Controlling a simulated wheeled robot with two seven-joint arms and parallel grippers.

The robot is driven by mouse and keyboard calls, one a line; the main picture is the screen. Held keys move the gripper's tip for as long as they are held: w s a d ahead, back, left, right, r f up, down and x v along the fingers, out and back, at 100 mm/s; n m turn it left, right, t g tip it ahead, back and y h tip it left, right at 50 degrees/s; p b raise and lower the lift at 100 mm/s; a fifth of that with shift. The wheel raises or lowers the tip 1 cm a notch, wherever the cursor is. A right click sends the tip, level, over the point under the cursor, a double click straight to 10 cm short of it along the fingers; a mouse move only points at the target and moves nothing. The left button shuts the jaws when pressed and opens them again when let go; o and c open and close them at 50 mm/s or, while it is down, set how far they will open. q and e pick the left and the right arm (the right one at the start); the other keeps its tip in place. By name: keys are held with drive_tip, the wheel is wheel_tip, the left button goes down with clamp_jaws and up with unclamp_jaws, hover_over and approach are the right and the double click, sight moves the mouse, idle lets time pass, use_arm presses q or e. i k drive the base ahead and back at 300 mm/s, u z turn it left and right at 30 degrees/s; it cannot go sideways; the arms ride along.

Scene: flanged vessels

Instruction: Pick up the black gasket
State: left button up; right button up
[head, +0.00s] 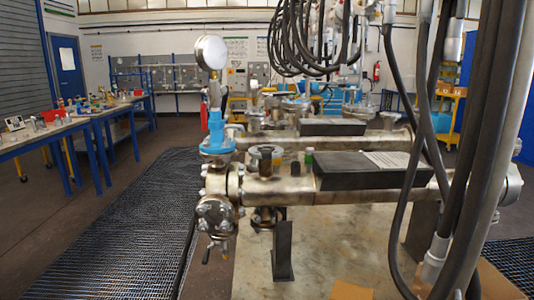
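I cannot make out a black gasket for certain. A metal flanged vessel (285,191) lies horizontally across the middle, with a bolted flange (217,212) at its left end. A small dark ring-like part (266,155) sits on top of it, too small to identify. A flat black block (362,170) rests on the vessel's top, and a small green-capped item (309,157) stands beside it. Neither of my grippers shows in the head view.
A pressure gauge (211,52) rises on a blue fitting (217,132) at the vessel's left end. Thick black hoses (468,170) hang at the right and block part of the view. Blue-legged workbenches (75,125) stand left. The grated floor (130,225) is clear.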

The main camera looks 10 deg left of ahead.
sight(266, 155)
drive_tip(key=z, duration=1.8)
drive_tip(key=i, duration=0.95)
drive_tip(key=u, duration=1.75)
